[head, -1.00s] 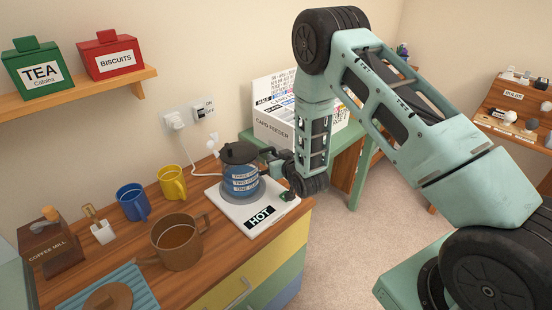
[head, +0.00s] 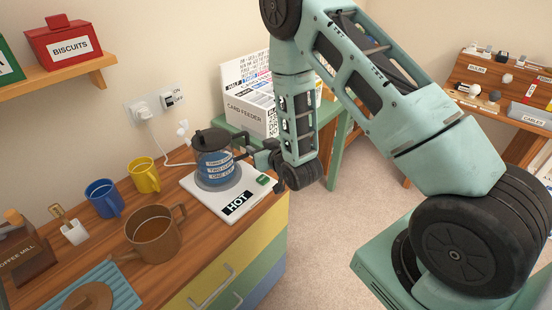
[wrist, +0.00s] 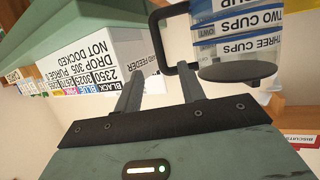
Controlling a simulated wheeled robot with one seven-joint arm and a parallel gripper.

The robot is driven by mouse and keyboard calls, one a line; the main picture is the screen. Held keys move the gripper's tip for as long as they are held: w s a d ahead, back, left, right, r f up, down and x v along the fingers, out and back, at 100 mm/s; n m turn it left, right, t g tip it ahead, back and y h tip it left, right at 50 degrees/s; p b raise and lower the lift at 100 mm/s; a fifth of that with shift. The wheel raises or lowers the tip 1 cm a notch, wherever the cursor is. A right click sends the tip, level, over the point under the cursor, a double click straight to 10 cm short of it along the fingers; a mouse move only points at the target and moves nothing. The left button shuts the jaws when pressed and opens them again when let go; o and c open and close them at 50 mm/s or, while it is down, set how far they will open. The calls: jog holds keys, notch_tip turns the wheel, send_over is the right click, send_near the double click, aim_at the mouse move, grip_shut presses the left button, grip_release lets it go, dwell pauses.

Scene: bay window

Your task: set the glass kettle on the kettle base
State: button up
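The glass kettle (head: 214,168) has blue measuring bands, a dark lid and a black handle. In the head view it stands upright on the round plate of the white kettle base (head: 207,204), which is marked HOT. My gripper (head: 247,154) is to the right of the kettle at handle height. In the wrist view my gripper's fingers (wrist: 162,82) are apart, with the handle's upright bar just beyond the gap between them. I see no grip on the handle.
A brown pot (head: 153,236), a blue mug (head: 103,199) and a yellow mug (head: 145,177) stand left of the base. A card feeder box (head: 250,110) is on the green table behind. A cord runs to the wall socket (head: 143,108).

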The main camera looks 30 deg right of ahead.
jog(key=p+v, duration=0.5)
jog(key=v, duration=0.5)
jog(key=shift+s+r+p, duration=0.2)
jog(key=shift+r+p, duration=0.05)
jog(key=shift+p, duration=0.05)
jog(key=s+a+r+n+g+y, duration=0.2)
jog(key=a+r+g, duration=0.2)
jog(key=a, duration=0.4)
jog(key=s+a+r+n+g+y, duration=0.1)
jog(key=s+a+r+n+g, duration=0.2)
jog(key=a, duration=0.6)
jog(key=s+r+n+g+h, duration=0.1)
jog(key=s+r+g, duration=0.2)
jog(key=s, duration=0.6)
jog(key=s+r+n+g+h, duration=0.1)
jog(key=s+r+g, duration=0.3)
jog(key=s+r, duration=0.4)
jog(key=shift+s+a+r+n+g, duration=0.3)
jog(key=shift+s+a+n, duration=0.15)
jog(key=shift+s, duration=0.75)
